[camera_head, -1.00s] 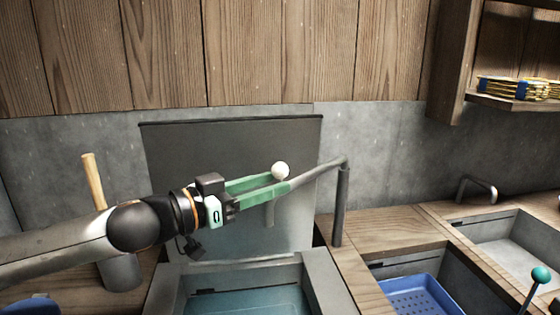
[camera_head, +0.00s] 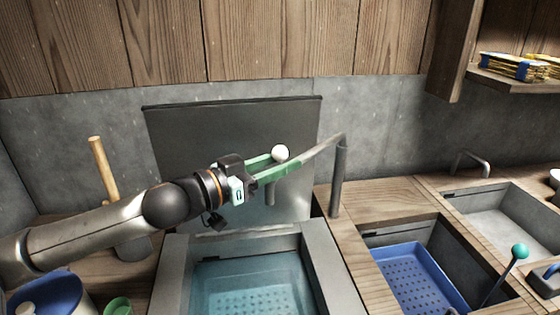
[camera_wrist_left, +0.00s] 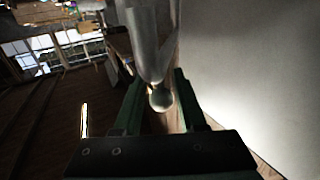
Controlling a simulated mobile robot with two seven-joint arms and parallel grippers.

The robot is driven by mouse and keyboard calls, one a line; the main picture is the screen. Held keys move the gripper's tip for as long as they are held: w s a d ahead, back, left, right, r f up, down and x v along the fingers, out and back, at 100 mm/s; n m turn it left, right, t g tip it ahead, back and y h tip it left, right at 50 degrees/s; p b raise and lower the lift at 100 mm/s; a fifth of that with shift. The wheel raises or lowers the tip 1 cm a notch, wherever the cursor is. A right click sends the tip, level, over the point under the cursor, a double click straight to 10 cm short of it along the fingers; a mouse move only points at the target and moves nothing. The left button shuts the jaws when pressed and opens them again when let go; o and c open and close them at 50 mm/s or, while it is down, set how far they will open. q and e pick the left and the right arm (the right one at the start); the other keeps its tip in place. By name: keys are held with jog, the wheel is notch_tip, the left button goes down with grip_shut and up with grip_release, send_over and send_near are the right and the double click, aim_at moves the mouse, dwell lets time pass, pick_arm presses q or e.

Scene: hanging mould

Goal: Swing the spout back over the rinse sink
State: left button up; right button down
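The grey metal spout (camera_head: 318,152) runs left from the top of its upright post (camera_head: 338,180). A white ball knob (camera_head: 280,152) shows at my left gripper's tips. My left gripper (camera_head: 283,163) has its green fingers on either side of the spout's end. In the left wrist view the fingers stand apart, with the spout (camera_wrist_left: 148,40) and a round knob (camera_wrist_left: 160,98) between them and narrow gaps beside the knob. My right gripper is out of view.
The left basin (camera_head: 172,285) holds teal water. The middle basin holds a blue perforated basket (camera_head: 410,275). A pale basin (camera_head: 500,225) lies at right; which one is the rinse sink is unmarked. A teal-knobbed lever (camera_head: 519,251) stands at right, a wooden-handled tool (camera_head: 103,170) at left.

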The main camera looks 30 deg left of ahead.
pick_arm(q)
grip_shut()
jog(key=shift+r, duration=0.1)
